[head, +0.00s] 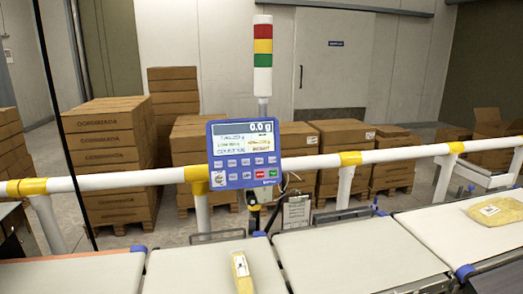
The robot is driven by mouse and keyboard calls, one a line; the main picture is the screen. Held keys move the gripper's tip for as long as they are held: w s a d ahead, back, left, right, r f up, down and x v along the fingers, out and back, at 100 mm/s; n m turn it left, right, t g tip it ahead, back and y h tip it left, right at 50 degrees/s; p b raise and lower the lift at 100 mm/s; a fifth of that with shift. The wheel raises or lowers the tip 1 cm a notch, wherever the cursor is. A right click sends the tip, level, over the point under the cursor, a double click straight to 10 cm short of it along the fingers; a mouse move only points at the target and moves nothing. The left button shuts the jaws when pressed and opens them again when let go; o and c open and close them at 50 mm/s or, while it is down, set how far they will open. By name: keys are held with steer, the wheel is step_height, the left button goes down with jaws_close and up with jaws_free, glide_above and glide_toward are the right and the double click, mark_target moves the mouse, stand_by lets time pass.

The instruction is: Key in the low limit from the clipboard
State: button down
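A blue checkweigher terminal (216,180) is mounted at the white rail in the middle of the head view. Its screen (243,138) shows 0.0 g on the top line, with smaller lines below that are hard to read; one seems to start with "LOW". Rows of small keys (246,162) lie under the screen, with a green and a red key at the lower right. A small board with a pale sheet, apparently the clipboard (297,212), hangs below the rail to the right of the terminal. Its writing is too small to read. My gripper is not in view.
The white rail (115,181) with yellow joints crosses the view. Pale belts (350,255) run in front, carrying a small yellow pack (241,272) and a larger yellow bag (494,211). A red, yellow and green light tower (263,55) stands behind the terminal. Stacked cartons (105,150) fill the back.

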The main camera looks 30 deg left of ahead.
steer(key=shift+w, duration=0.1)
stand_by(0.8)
